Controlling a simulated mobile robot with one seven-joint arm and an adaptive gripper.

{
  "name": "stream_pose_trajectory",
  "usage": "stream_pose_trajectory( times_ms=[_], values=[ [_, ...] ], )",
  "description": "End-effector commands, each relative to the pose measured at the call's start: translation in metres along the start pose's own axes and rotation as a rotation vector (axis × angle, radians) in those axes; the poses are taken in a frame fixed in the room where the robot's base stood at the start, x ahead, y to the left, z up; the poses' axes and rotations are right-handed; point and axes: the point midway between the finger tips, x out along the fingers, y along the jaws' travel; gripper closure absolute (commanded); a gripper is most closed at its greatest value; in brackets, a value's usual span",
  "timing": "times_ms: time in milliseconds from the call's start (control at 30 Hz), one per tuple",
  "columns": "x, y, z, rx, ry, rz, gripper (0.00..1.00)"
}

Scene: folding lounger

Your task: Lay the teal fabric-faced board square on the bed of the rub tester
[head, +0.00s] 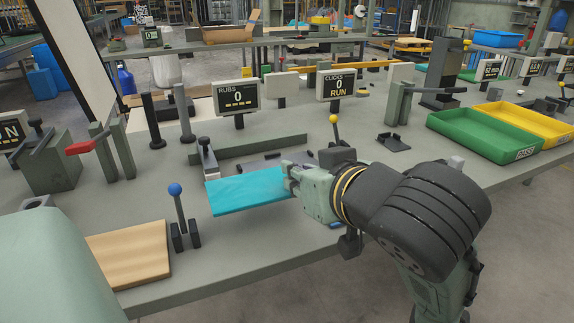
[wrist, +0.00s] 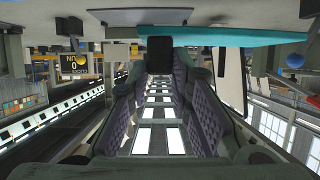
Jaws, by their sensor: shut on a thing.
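The teal fabric-faced board (head: 243,194) is in the middle of the head view, nearly flat, over the front part of the bench. My gripper (head: 291,178) is shut on its right end. In the wrist view the teal board (wrist: 235,36) is a strip along the top, beyond the fingers (wrist: 168,75). The rub tester has a "RUBS 0" display (head: 238,97) and stands behind the board. A dark post and arm (head: 207,157) stand at the board's back left corner. The board hides what is under it, so I cannot tell whether it touches the bed.
A yellow-knobbed lever (head: 334,128) is behind my gripper. Green (head: 480,137) and yellow (head: 528,122) trays are at the right. A low grey rail (head: 250,147) runs behind the board.

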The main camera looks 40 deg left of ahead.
Motion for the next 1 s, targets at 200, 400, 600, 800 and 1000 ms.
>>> stream_pose_trajectory(
  times_ms=[200, 400, 600, 800, 1000],
  values=[
    [0.009, 0.007, -0.009, 0.009, 0.003, -0.007, 1.00],
    [0.025, 0.021, -0.016, 0.010, -0.001, -0.008, 1.00],
    [0.038, 0.030, -0.017, 0.007, -0.006, -0.002, 1.00],
    [0.085, 0.064, -0.024, 0.004, -0.003, 0.002, 1.00],
    [0.115, 0.087, -0.033, 0.001, -0.001, 0.002, 1.00]
  ],
)
